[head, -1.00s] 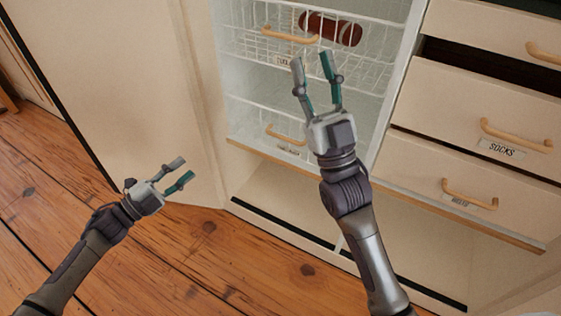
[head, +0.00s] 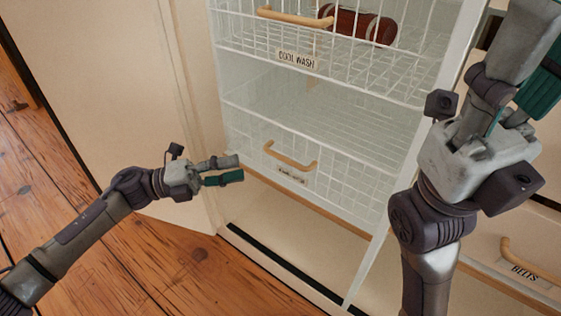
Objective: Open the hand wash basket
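A white wire basket (head: 335,182) sits low in the open cabinet. It has a wooden handle (head: 290,158), and its small label (head: 287,178) is too small to read. Above it is another wire basket labelled COOL WASH (head: 297,60), with its own wooden handle (head: 295,17). Both look pushed in. My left gripper (head: 241,168) is open and empty, just left of the lower basket's handle and apart from it in the picture. My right gripper (head: 535,58) is large at the upper right; its fingers overlap, so its opening is unclear.
A dark red rolled item (head: 358,24) lies in the upper basket. The cream cabinet door (head: 115,85) stands open on the left. Drawers are on the right, one with a BELTS label (head: 524,272). Wooden floor (head: 190,260) is clear at lower left.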

